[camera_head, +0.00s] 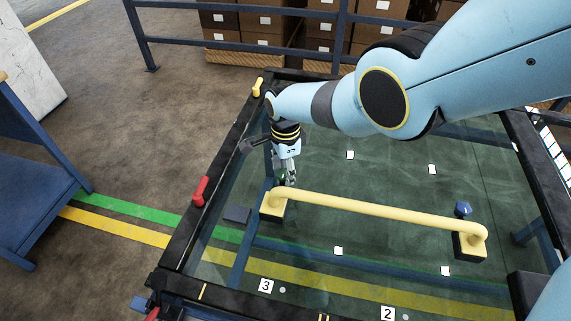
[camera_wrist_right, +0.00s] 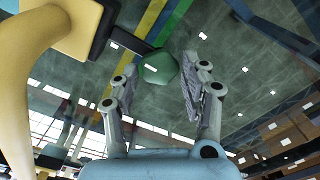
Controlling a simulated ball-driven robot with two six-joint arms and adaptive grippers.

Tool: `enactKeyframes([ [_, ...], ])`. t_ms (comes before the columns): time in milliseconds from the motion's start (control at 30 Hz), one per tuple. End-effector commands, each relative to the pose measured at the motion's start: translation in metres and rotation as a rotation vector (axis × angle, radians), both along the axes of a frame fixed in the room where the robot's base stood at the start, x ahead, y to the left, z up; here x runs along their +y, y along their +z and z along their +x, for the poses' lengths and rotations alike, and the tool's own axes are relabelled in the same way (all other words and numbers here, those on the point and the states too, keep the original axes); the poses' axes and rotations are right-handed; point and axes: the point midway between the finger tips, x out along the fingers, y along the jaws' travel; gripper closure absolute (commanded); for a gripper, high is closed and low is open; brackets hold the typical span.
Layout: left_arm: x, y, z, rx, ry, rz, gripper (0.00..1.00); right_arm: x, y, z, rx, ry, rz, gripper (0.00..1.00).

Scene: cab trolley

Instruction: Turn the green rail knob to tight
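The green rail knob (camera_wrist_right: 158,67) shows in the right wrist view as a faceted green knob with a small white mark on its face. It sits beside the mount of the yellow rail (camera_head: 375,208). My right gripper (camera_wrist_right: 160,82) is open, its two fingers apart on either side of the knob's near side. Whether a finger touches the knob I cannot tell. In the head view my right gripper (camera_head: 289,178) points down at the rail's left end and mostly hides the green knob. My left gripper is not in view.
A blue knob (camera_head: 463,208) stands at the rail's right end. The rail is above a glass panel in a dark frame (camera_head: 228,150), with a red handle (camera_head: 200,190) and a yellow handle (camera_head: 257,87) on its left side. Blue railing (camera_head: 230,42) and boxes are behind.

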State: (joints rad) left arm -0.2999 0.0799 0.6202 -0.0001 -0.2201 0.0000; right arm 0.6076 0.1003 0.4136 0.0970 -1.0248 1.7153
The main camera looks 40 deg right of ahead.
Motion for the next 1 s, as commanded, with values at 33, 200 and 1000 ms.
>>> enactKeyframes([
  [33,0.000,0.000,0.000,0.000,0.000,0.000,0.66,0.000,0.000,0.000,0.000,0.000,0.000,0.46],
  [200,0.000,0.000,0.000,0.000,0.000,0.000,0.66,0.000,0.000,0.000,0.000,0.001,0.000,0.41],
  [1000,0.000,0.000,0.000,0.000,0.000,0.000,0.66,-0.001,0.073,0.001,-0.004,0.001,-0.001,0.41],
])
